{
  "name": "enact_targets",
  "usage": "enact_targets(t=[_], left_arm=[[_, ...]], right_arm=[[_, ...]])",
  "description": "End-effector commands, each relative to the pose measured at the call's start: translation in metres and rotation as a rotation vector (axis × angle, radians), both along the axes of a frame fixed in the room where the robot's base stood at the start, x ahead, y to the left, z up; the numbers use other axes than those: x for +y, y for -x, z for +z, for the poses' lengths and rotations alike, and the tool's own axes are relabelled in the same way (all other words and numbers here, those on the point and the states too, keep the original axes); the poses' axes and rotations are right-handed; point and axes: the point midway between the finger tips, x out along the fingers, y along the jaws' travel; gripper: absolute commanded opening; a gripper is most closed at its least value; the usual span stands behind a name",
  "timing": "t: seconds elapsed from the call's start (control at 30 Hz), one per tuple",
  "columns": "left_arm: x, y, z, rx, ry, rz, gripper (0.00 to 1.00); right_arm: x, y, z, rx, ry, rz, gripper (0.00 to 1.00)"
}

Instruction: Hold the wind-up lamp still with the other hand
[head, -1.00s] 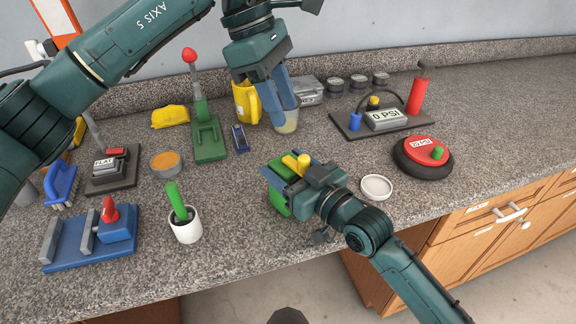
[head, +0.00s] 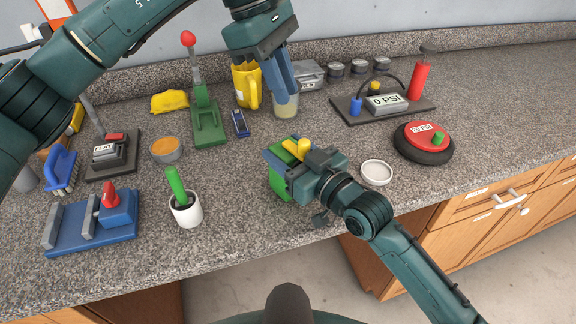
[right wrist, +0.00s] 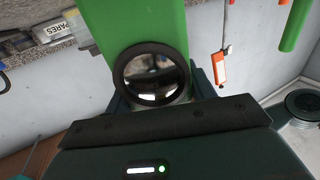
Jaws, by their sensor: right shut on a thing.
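The wind-up lamp (head: 279,187) has a green body with a yellow knob on top and stands near the counter's front edge. In the right wrist view its green body (right wrist: 135,22) and round black-rimmed lens (right wrist: 152,75) sit right before my right gripper (right wrist: 160,105). My right gripper (head: 292,166) is shut on the lamp and hides part of it. My left gripper (head: 282,84) is farther back and higher, its blue fingers in front of a glass jar (head: 287,108) with pale contents. The gap between those fingers is unclear, and I cannot tell whether they touch the jar.
A yellow mug (head: 246,83) stands beside the left fingers. A white round lid (head: 376,172) lies right of the lamp, with a red-topped disc (head: 424,140) beyond. A white cup (head: 187,214) and blue fixture (head: 92,226) are at left. Counter between cup and lamp is clear.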

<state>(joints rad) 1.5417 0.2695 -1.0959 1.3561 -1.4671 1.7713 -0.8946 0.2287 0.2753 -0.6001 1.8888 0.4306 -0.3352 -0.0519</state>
Motion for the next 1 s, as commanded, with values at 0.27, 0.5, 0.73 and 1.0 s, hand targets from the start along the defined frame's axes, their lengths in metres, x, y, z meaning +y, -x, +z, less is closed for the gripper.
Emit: enact_targets(t=[0.27,0.5,0.73,1.0], left_arm=[[-0.017,-0.006,0.010,-0.294,-0.010,-0.526,0.00],[-0.032,-0.013,0.021,-0.555,-0.076,-1.059,0.00],[-0.044,-0.017,0.030,-0.732,-0.169,-1.502,0.00],[-0.050,-0.020,0.033,-0.808,-0.230,-1.736,0.00]], right_arm=[[0.000,0.000,-0.001,0.000,0.001,0.000,0.18],[0.000,0.000,-0.001,0.001,0.001,0.000,0.18],[0.000,0.000,-0.001,0.001,0.001,0.000,0.18],[0.000,0.000,-0.001,0.001,0.001,0.000,0.18]])
